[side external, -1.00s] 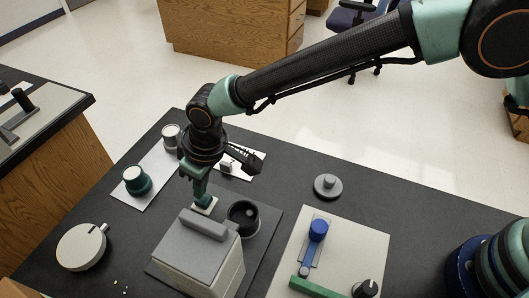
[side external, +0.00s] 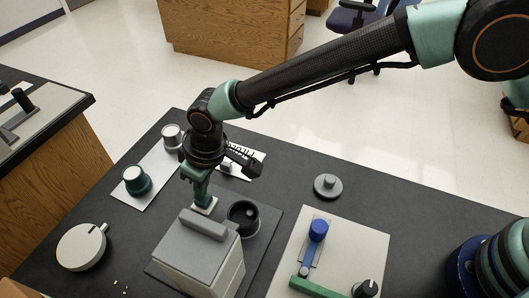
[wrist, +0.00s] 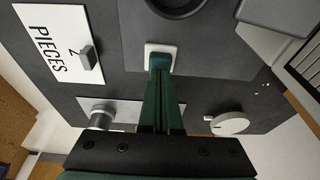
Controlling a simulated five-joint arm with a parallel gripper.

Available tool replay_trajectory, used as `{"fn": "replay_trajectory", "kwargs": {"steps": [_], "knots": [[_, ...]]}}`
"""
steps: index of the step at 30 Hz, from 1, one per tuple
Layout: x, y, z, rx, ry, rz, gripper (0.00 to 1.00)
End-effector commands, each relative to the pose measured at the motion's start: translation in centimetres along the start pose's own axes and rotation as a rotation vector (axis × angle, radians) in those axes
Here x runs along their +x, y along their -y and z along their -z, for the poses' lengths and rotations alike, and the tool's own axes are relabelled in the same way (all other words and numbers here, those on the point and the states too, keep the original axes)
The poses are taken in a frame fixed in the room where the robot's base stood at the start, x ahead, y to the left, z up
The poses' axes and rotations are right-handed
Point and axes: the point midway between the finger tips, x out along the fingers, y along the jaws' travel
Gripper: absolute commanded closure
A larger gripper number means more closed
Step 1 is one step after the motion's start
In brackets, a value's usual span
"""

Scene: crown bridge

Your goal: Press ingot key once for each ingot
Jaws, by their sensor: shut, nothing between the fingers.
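A small white square key (side external: 207,209) sits on a dark grey plate; it also shows in the wrist view (wrist: 160,48). My gripper (side external: 203,201) points down with its dark green fingers shut and empty. In the wrist view the fingertips (wrist: 159,62) overlap the key; whether it is pressed down I cannot tell. A white card reading "2 PIECES" (wrist: 48,38) carries one grey block (wrist: 89,57), which may be an ingot. In the side view the card (side external: 250,172) is partly hidden by my wrist.
A grey-topped box (side external: 195,255) and a black cup (side external: 243,218) stand close to the key. A teal jar (side external: 136,181), a grey jar (side external: 171,137) and a round white dial (side external: 82,247) lie left. A panel with a blue lever (side external: 318,229) and a grey weight (side external: 328,186) lie right.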

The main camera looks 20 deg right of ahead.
Motion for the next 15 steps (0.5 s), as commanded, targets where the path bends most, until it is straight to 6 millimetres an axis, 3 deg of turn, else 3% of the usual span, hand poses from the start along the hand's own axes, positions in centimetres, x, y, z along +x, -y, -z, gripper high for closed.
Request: {"fn": "replay_trajectory", "kwargs": {"steps": [15], "knots": [[0.68,-0.02,-0.17,0.000,0.000,0.000,1.00]]}}
